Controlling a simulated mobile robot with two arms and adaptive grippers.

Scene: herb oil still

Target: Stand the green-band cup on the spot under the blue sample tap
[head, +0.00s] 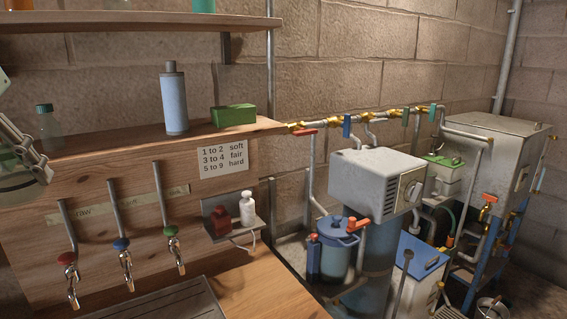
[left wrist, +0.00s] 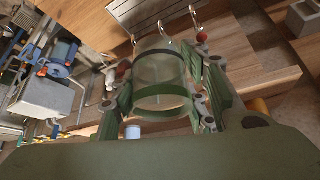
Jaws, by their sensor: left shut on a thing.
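My left gripper (head: 38,165) is at the left edge of the head view, shut on the clear green-band cup (head: 20,188), which is partly cut off there. In the left wrist view the cup (left wrist: 158,62) is between the gripper's fingers (left wrist: 162,88), its green band facing the wrist side. It looks empty. The blue sample tap (head: 121,244) is the middle one of three on the wooden panel, to the right of and below the cup. The spot under it is not visible. My right gripper is not in view.
The red tap (head: 67,259) and green tap (head: 171,231) flank the blue one. A slatted drip tray (head: 165,303) lies below, cut off by the frame. A small shelf with a red bottle (head: 221,223) and white bottle (head: 247,208) juts out on the right.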

